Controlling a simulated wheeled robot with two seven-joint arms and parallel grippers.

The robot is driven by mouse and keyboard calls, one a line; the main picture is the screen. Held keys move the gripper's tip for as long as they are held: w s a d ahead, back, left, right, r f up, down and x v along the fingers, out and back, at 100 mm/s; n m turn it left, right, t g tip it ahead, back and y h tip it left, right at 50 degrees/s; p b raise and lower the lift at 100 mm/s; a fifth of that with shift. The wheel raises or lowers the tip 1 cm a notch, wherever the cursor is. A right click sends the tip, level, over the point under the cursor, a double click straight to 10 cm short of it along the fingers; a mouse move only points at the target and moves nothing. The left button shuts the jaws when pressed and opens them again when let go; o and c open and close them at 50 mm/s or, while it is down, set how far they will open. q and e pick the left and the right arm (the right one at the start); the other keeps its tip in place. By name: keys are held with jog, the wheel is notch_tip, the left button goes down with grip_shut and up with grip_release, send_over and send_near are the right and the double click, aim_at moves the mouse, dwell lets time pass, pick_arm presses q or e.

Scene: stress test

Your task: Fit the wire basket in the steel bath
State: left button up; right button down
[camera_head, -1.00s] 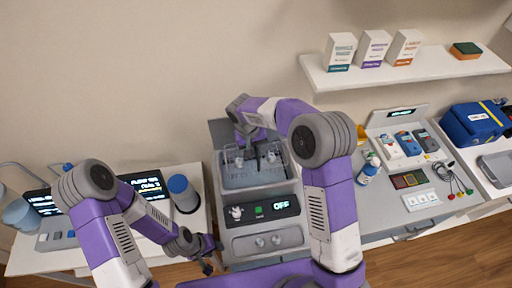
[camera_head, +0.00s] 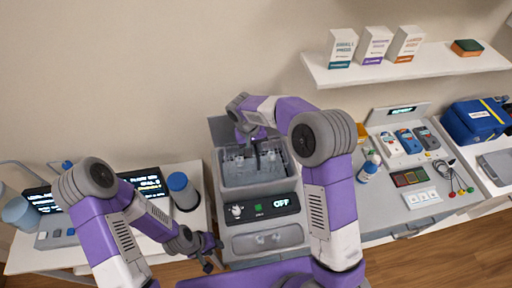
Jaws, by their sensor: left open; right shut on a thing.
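The steel bath (camera_head: 228,181) is an open grey tank on a unit with a dial and a panel reading OFF, in the middle of the head view. The wire basket (camera_head: 238,163) is small and blurred, inside the bath's opening. How deep it sits is hard to tell. My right gripper (camera_head: 255,155) reaches down over the bath and is shut on the wire basket; its fingers partly hide it. My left gripper (camera_head: 213,264) is open and empty, low at the left front of the bath unit, apart from the basket.
A dark bottle with a blue cap (camera_head: 181,192) stands left of the bath. A white and blue bottle (camera_head: 367,172) and several handheld devices (camera_head: 408,140) are on the right bench. A shelf (camera_head: 405,72) with boxes hangs above. My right forearm crosses over the bench.

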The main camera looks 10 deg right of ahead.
jog(key=shift+f+b, duration=0.7)
jog(key=shift+f, duration=0.1)
dwell(1.3)
jog(key=shift+s+a+f+b, duration=0.1)
jog(key=shift+s+f+b, duration=0.1)
jog(key=shift+f+b, duration=0.2)
dwell(0.7)
